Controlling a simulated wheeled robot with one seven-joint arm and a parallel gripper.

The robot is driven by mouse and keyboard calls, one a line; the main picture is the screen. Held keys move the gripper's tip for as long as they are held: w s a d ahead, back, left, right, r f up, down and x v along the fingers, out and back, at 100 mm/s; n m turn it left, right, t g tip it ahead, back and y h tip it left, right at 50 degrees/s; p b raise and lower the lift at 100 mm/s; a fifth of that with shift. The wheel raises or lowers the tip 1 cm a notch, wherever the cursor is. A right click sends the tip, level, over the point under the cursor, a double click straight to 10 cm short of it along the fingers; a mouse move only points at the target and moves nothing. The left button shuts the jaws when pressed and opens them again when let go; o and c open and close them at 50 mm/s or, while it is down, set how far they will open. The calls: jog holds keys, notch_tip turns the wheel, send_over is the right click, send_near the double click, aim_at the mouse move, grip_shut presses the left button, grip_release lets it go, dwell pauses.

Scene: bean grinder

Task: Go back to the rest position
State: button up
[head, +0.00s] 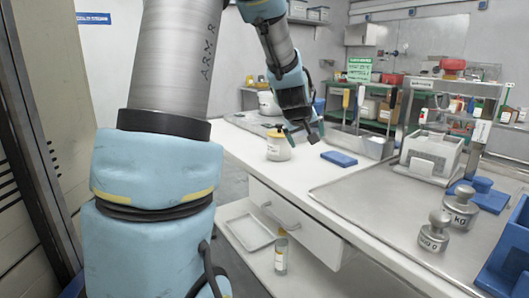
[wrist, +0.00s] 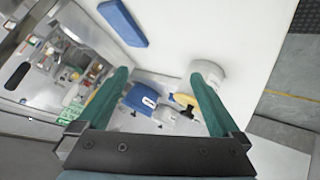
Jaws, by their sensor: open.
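My gripper (head: 300,132) hangs above the white counter (head: 240,123) in the head view, just to the right of a white container with a yellow top (head: 278,150). In the wrist view its two green fingers (wrist: 163,75) are spread apart with nothing held between them. A white rounded container (wrist: 212,70) shows partly behind the right finger in that view. My arm fills the left of the head view and reaches out to the back. The finger tips are small and dark in the head view.
A blue flat block (head: 339,159) lies on the counter, also in the wrist view (wrist: 123,22). Metal weights (head: 433,232) stand on a steel tray at right. Below are a drawer (head: 295,222), a shallow tray (head: 245,232) and a bottle (head: 281,257).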

jog(key=s+a+f+m+g+y, duration=0.15)
jog(key=s+a+f+g, duration=0.35)
jog(key=s+a, duration=0.6)
jog(key=s+a+f+m+g+y, duration=0.1)
jog(key=s+a+f+g+y, duration=0.1)
jog(key=s+a+f, duration=0.8)
jog(key=s+d+r+p, duration=0.1)
jog(key=s+r+p, duration=0.2)
jog(key=r+p, duration=0.9)
notch_tip(320, 180, up, 4)
jog(key=shift+d+r+p, duration=0.2)
jog(key=shift+d+p, duration=0.2)
jog(key=shift+s+m, duration=0.1)
jog(key=shift+m, duration=0.15)
